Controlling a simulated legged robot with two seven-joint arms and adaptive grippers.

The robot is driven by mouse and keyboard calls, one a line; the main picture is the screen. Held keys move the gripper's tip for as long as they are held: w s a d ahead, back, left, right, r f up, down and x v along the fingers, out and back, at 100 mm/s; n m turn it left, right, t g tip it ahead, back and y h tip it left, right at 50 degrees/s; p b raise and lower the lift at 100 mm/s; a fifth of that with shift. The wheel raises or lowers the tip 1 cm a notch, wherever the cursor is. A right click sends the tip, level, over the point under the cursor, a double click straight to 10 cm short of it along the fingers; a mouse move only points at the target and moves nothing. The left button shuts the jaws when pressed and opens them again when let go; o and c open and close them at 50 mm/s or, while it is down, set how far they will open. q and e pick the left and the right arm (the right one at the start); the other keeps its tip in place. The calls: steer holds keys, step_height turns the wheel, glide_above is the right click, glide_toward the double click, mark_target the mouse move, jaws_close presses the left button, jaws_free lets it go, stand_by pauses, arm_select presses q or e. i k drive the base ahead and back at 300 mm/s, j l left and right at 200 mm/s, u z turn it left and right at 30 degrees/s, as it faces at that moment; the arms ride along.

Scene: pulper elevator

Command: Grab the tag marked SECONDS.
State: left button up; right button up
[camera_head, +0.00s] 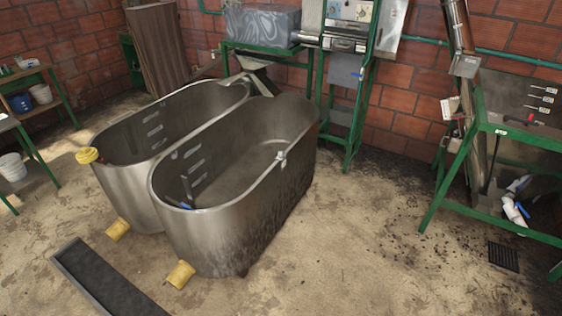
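Several small white tags hang on dark hooks or rods at the dark panel of the green-framed stand on the right: an upper tag (544,88), a middle tag (541,98) and a lower tag (536,109). Their lettering is too small to read, so I cannot tell which one says SECONDS. A small pale label (501,131) is on the stand's green front rail. Neither of my grippers is in view.
Two metal tubs, a rear one (128,186) and a front one (240,235), fill the middle left. The green stand (452,190) is on the right. A dark channel (100,282) and a floor grate (503,257) lie on the floor. Floor right of the tubs is clear.

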mark_target(281, 157)
steer(key=i+z, duration=0.25)
steer(key=i, duration=0.5)
steer(key=i+j+z, duration=0.25)
steer(key=i, duration=0.45)
